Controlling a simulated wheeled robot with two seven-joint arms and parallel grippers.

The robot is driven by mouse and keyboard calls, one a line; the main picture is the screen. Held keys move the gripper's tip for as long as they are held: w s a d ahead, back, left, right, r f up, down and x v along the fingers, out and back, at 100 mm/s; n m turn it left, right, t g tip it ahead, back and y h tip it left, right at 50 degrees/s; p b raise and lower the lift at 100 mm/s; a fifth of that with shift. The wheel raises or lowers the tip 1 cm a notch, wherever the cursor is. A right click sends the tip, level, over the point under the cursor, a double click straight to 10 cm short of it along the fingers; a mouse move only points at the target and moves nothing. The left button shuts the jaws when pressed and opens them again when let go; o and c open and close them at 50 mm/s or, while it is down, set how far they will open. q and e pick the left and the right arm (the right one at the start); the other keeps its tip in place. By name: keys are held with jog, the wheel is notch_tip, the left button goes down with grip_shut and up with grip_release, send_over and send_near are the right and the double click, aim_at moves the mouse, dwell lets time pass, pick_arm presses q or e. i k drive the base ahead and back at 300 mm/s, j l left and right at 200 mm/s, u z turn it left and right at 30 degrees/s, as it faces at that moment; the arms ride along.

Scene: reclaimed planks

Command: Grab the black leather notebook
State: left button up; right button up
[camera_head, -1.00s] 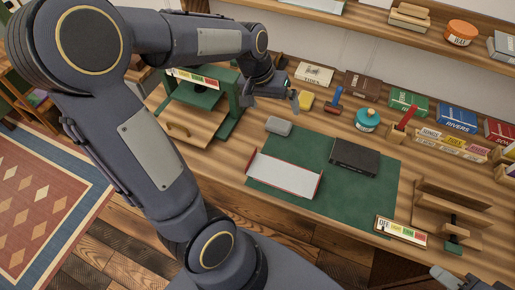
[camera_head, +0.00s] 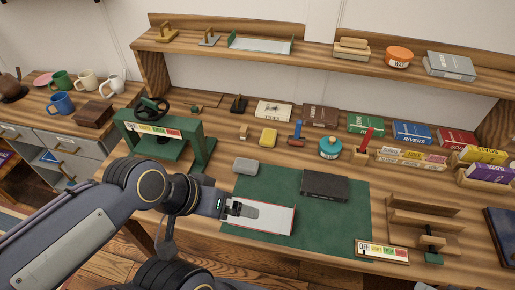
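The black leather notebook (camera_head: 325,186) lies flat and closed on the green mat (camera_head: 345,222), toward the back of the mat. My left gripper (camera_head: 257,212) comes in from the left and is over the white tray with red edges (camera_head: 278,219). It points right, toward the notebook's side of the mat, and is apart from the notebook. Its fingers are small and seen from above, so their gap is unclear. It hides the left part of the tray. My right gripper is out of view.
A grey block (camera_head: 245,166) sits at the mat's back left corner. A teal round pot (camera_head: 330,148) and a red-handled tool (camera_head: 364,142) stand behind the notebook. A green press (camera_head: 160,135) stands left. A wooden rack (camera_head: 425,222) is right of the mat.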

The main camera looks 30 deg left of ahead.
aim_at(324, 186)
jog(key=u, duration=0.85)
jog(key=l+u, duration=0.2)
jog(key=u, duration=0.2)
jog(key=l+u, duration=0.15)
jog(key=u, duration=0.25)
jog(key=k+l+u, duration=0.1)
jog(key=u, duration=0.3)
jog(key=k+l+u, duration=0.15)
jog(key=u, duration=0.25)
jog(key=k+l+u, duration=0.45)
jog(key=k+l, duration=0.15)
jog(key=k, duration=0.3)
